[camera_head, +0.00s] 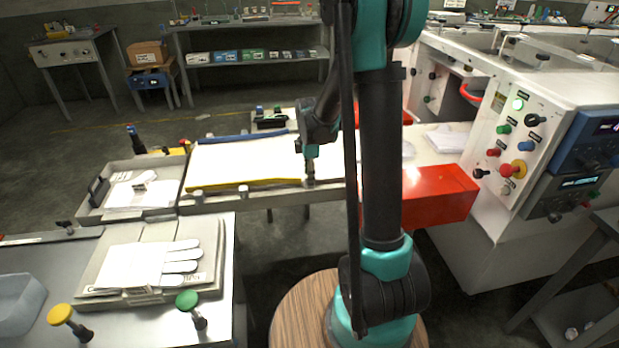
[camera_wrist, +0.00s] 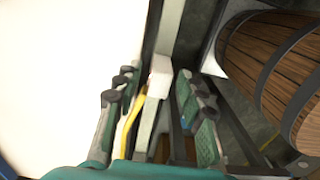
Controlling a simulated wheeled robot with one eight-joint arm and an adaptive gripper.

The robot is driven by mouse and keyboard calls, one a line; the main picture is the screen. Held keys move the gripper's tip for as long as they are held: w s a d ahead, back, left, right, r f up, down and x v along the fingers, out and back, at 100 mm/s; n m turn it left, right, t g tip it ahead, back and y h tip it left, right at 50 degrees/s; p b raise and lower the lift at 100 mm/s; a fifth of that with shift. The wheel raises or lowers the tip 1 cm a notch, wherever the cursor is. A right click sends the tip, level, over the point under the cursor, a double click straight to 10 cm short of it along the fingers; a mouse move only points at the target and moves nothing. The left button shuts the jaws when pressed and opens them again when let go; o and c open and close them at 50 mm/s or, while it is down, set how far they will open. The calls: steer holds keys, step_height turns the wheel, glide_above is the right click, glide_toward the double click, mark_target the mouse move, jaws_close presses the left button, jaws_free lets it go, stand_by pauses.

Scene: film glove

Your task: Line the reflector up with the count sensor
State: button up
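My gripper (camera_head: 309,176) points down at the near edge of the white film bed (camera_head: 240,163), by the right end of its yellow strip (camera_head: 250,184). In the wrist view, my gripper (camera_wrist: 158,112) is open, with its two fingers wide apart. A small whitish block (camera_wrist: 158,76) on the rail shows between the fingers, with visible gaps on both sides; it may be the reflector. I see no finger touching it. In the head view, similar pale knobs (camera_head: 197,196) stand along the same rail. I cannot tell which part is the count sensor.
The white machine with its button panel (camera_head: 515,140) stands at the right, with a red cover (camera_head: 435,195) beside the bed. A glove-shaped stack (camera_head: 150,265) lies on the front left table, near yellow (camera_head: 60,314) and green (camera_head: 187,299) knobs. Grey floor is open behind.

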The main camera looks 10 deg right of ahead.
jaws_close()
stand_by(0.3)
steer(key=shift+d, duration=1.75)
jaws_free()
